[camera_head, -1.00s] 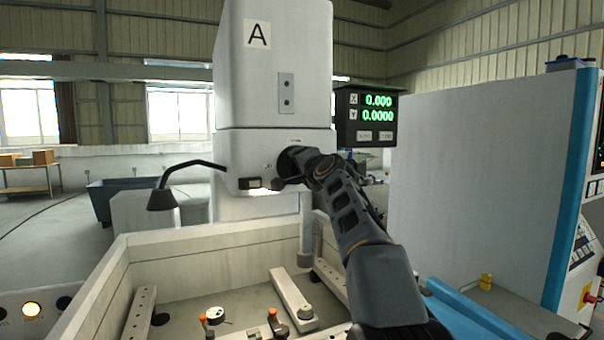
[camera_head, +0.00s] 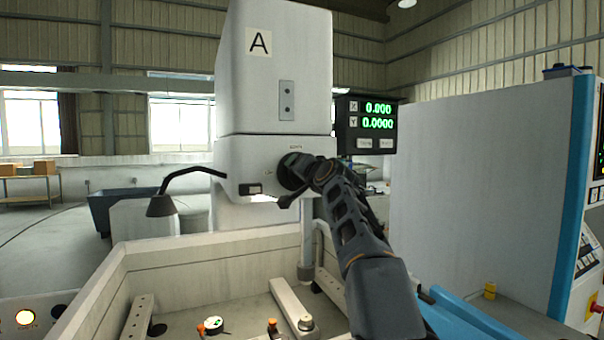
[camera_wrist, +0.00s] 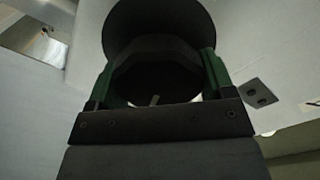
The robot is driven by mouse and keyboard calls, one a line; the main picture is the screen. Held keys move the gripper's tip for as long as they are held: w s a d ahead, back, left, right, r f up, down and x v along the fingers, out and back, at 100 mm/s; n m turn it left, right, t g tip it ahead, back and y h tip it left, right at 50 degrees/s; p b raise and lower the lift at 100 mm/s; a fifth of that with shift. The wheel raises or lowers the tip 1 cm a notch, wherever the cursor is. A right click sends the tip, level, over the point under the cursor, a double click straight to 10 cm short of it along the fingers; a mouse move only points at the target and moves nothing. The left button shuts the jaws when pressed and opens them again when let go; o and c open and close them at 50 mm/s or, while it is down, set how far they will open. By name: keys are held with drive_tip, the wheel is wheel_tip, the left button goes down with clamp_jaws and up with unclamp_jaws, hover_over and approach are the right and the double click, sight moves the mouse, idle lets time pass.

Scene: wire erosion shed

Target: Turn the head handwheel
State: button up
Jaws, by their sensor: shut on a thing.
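The head handwheel (camera_head: 287,176) is a dark round wheel on the front of the pale machine head (camera_head: 262,147) marked "A". My arm reaches up from the lower right and covers much of the wheel. In the wrist view the handwheel (camera_wrist: 158,22) shows as a dark disc with a dark faceted hub toward the camera. My gripper (camera_wrist: 158,75) has a green-edged finger on each side of this hub and is shut on it. In the head view the fingertips are hidden behind my wrist.
A black lamp (camera_head: 160,205) on a bent arm sticks out left of the wheel. A readout box (camera_head: 366,124) hangs right of the head. Below is an open pale tank (camera_head: 200,250) with clamps and orange-topped fixtures. A large grey cabinet (camera_head: 470,190) stands right.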

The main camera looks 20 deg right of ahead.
drive_tip(key=shift+f, duration=0.1)
drive_tip(key=o, duration=0.9)
drive_tip(key=shift+s+b, duration=0.45)
drive_tip(key=shift+s, duration=0.1)
drive_tip(key=s+b, duration=0.4)
drive_tip(key=s, duration=0.8)
drive_tip(key=shift+s+b, duration=0.35)
drive_tip(key=shift+b, duration=0.05)
